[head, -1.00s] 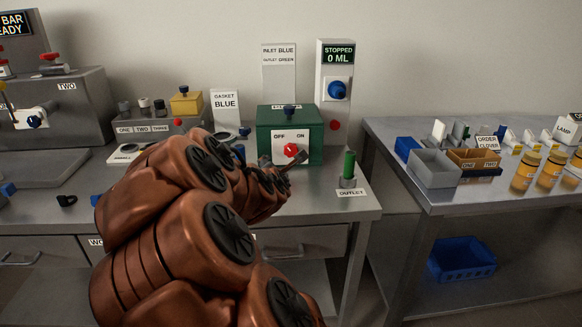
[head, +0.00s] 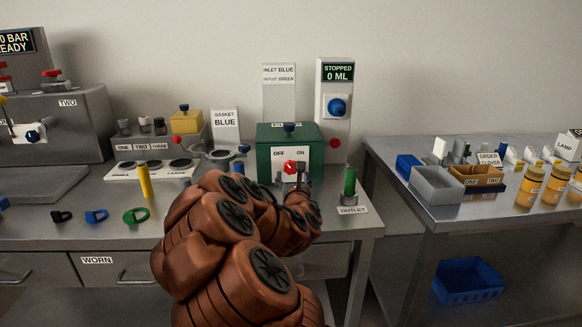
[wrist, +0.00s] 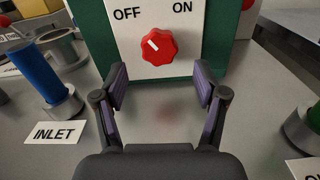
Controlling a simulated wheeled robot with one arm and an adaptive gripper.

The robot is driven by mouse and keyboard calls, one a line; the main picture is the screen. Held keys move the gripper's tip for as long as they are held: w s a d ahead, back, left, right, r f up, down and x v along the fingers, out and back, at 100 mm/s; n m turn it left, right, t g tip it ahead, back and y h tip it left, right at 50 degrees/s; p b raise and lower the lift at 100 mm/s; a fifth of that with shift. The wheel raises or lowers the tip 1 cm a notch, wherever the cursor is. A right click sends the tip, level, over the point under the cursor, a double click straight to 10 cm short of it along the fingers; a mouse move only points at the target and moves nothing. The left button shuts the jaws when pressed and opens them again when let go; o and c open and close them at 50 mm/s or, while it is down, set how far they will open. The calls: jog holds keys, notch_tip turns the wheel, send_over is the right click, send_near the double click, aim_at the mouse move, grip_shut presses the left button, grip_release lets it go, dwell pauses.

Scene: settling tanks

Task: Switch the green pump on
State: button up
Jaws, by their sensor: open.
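The green pump (head: 264,158) stands at the back of the left bench. Its white front plate reads OFF at left and ON at right. The red knob (wrist: 155,46) sits between and below these words; its white mark points up and left, towards OFF. A display (head: 338,72) on the white post behind reads STOPPED, 0 ML. My gripper (wrist: 160,86) is open and empty in front of the pump. Its fingers are spread to either side below the knob, apart from it. In the head view my gripper (head: 297,182) partly covers the plate's lower right.
A blue inlet tube (wrist: 36,72) stands left of the fingers, and a green outlet tube (head: 350,182) stands to the right. Bench surface directly before the pump is clear.

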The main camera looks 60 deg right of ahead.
aim_at(291, 169)
jog(key=shift+x, duration=2.55)
jog(key=shift+w, duration=0.1)
jog(key=shift+c, duration=0.3)
jog(key=c, duration=1.1)
